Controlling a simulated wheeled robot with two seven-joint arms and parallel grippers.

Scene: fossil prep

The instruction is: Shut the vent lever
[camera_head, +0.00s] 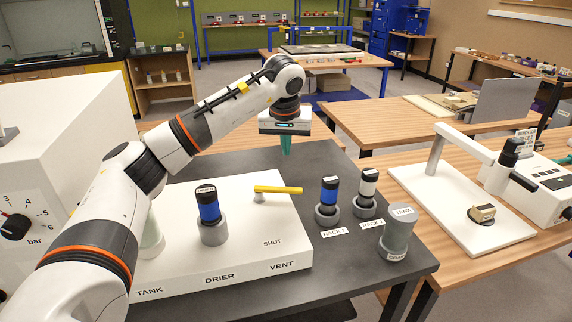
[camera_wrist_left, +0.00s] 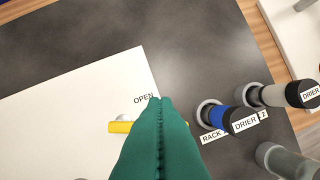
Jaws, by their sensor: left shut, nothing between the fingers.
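The yellow vent lever (camera_head: 278,189) sits on a small grey pivot near the right edge of the white panel (camera_head: 180,255). Its handle points to the right in the head view. The word SHUT is printed on the panel in front of it, above VENT. In the left wrist view the lever (camera_wrist_left: 120,127) is partly hidden by my fingers, near the word OPEN. My left gripper (camera_head: 286,152) is closed and empty, with its teal fingertips pointing down above and beyond the lever; they fill the lower middle of the wrist view (camera_wrist_left: 160,105). My right gripper is not seen.
A blue cylinder (camera_head: 209,207) stands in the DRIER seat on the panel. Blue (camera_head: 328,191) and white-banded (camera_head: 368,184) cylinders stand in rack holders to the right, near a grey-green TANK cylinder (camera_head: 398,235). Dark table (camera_head: 330,270) is bare at front.

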